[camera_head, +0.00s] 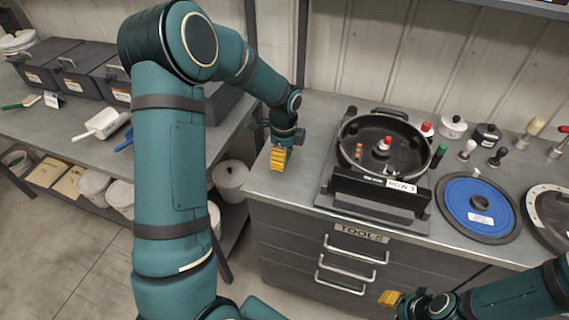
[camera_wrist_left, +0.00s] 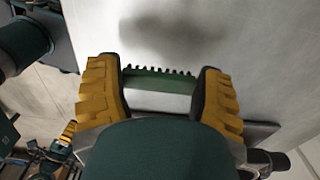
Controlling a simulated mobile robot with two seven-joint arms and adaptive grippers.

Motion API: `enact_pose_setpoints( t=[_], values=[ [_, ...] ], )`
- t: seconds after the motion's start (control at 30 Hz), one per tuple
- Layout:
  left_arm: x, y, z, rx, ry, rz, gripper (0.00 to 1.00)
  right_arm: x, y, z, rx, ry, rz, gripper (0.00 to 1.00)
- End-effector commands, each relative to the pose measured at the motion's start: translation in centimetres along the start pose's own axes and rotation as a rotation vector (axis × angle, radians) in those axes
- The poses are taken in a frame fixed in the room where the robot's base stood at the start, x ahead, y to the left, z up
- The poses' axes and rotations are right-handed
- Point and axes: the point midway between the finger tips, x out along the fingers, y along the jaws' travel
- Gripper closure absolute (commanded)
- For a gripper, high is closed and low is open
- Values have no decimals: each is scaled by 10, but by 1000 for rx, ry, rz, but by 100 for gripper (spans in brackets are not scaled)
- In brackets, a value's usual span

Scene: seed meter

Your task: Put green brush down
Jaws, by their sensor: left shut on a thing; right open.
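My left gripper (camera_head: 279,158) is over the left part of the counter, left of the seed meter (camera_head: 385,150). In the left wrist view, its two yellow-padded fingers (camera_wrist_left: 162,84) are shut on the green brush (camera_wrist_left: 158,82), a narrow green bar with a row of dark bristles. The bristles point away from the palm. A dark blurred shadow falls on the grey surface beyond them; I cannot tell whether the brush touches it. In the head view the brush is hidden by the gripper. My right gripper (camera_head: 392,299) is open at the lower right, in front of the drawers.
The counter (camera_head: 290,190) is bare around the left gripper. A "TOOLS" drawer front (camera_head: 360,245) is below. A blue disc (camera_head: 478,208) and several small knobs and bottles stand right of the meter. Dark bins (camera_head: 85,75) and a white scoop (camera_head: 102,123) are on the left bench.

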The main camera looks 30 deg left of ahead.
Motion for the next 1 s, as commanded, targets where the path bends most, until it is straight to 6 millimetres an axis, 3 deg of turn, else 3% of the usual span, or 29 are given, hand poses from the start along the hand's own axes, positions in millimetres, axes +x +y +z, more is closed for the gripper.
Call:
enact_pose_setpoints(
  t=[0.23, 0.6, 0.63, 0.7, 1.0],
  values=[
    [33, 0, 0, -1, -1, 3, 54, 4, 2, 2, -1, -4, -1, 62],
    [36, 0, 0, -1, -1, 1, 54, 6, 2, 3, -2, -5, -1, 62],
    [36, 0, 0, -1, -1, 1, 24, 6, 2, 3, -2, -6, -1, 62],
    [36, 0, 0, -1, 0, 1, 1, 6, 2, 3, -2, -6, -1, 62],
    [35, 0, 0, 0, 0, 1, 1, 5, 2, 3, -2, -5, -1, 62]
  ],
)
